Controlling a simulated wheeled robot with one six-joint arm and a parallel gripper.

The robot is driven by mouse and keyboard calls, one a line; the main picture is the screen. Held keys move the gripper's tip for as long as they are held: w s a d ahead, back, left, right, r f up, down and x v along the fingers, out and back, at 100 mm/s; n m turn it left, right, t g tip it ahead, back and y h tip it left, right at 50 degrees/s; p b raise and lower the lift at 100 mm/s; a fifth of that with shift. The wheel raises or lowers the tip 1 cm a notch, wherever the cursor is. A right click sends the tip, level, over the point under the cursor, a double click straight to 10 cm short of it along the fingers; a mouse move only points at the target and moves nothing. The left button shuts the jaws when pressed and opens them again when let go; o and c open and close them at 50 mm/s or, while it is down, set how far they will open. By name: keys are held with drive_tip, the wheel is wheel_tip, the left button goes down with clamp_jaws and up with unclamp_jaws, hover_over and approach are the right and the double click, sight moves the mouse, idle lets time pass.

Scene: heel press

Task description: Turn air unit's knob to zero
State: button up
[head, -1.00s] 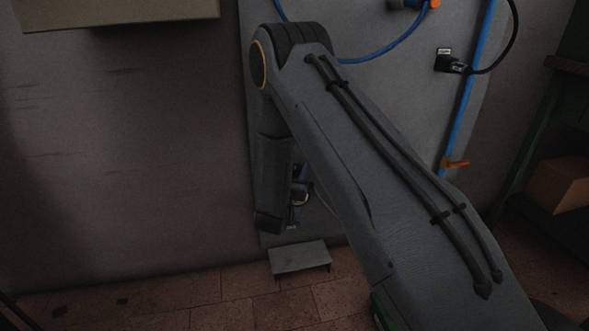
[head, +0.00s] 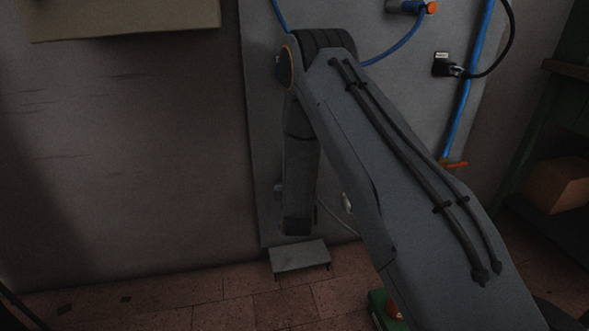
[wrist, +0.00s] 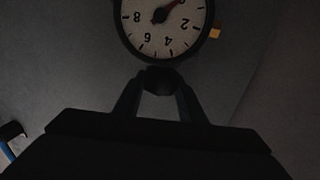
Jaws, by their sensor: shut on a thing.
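In the wrist view, a round white gauge (wrist: 150,42) with a black rim shows upside down at the top, cut by the frame edge. Its numbers 2, 4, 6 and 8 are visible. The needle points up and right, its reddish tip near the frame edge; I cannot read the exact value. Just below the gauge, my gripper (wrist: 161,84) is shut on a small dark knob (wrist: 160,78). The knob's markings are too dark to see. In the head view the gauge and knob are not clearly seen, and my arm hides part of the panel.
A grey panel (head: 400,110) stands against the wall, with a blue pipe (head: 466,100) and an orange lever (head: 454,165) at its right. A beige box (head: 125,18) is at upper left. A small metal step (head: 299,257) is at the panel's foot. A shelf box (head: 557,185) stands right.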

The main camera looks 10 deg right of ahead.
drive_tip(key=o, duration=0.8)
drive_tip(key=shift+c, duration=0.2)
drive_tip(key=shift+s, duration=0.1)
drive_tip(key=p+v, duration=0.1)
drive_tip(key=v, duration=0.6)
drive_tip(key=shift+s+p, duration=0.35)
